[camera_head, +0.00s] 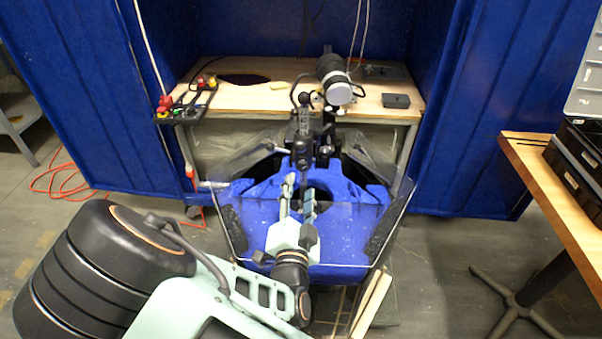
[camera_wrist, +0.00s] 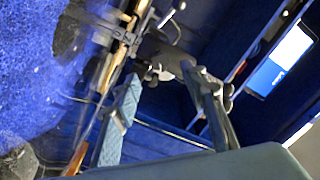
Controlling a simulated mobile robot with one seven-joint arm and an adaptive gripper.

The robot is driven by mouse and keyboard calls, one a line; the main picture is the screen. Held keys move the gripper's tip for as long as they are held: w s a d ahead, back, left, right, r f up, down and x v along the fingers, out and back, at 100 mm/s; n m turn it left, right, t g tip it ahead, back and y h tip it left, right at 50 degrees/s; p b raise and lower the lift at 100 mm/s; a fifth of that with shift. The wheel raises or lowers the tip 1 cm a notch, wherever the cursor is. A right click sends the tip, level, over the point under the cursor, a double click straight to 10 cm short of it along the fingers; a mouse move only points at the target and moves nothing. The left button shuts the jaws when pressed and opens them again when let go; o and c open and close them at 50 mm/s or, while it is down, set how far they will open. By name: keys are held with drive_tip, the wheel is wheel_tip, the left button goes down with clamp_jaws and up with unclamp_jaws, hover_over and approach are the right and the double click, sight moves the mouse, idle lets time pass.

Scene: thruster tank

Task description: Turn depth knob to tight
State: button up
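A thruster motor with a black body and a silver end (camera_head: 336,82) lies tilted over the workbench's front edge in the head view. Its dark shaft and bracket (camera_head: 304,125) reach down over the blue tank (camera_head: 345,225). A dark rounded part (camera_head: 303,149) sits on the bracket; I cannot tell whether this is the depth knob. My gripper (camera_head: 298,187) points away over the tank, just below this part, with its fingers apart. In the wrist view my gripper (camera_wrist: 165,92) is open, with dark, blurred bracket parts beyond the fingers. No knob is clear there.
Clear panels (camera_head: 228,232) stand around the tank. A wooden table (camera_head: 552,190) stands at right. Red cable (camera_head: 62,180) lies on the left floor.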

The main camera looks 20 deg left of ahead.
sight(302, 168)
drive_tip(key=b+x, duration=0.1)
drive_tip(key=x, duration=0.6)
drive_tip(key=shift+s, duration=0.1)
clamp_jaws()
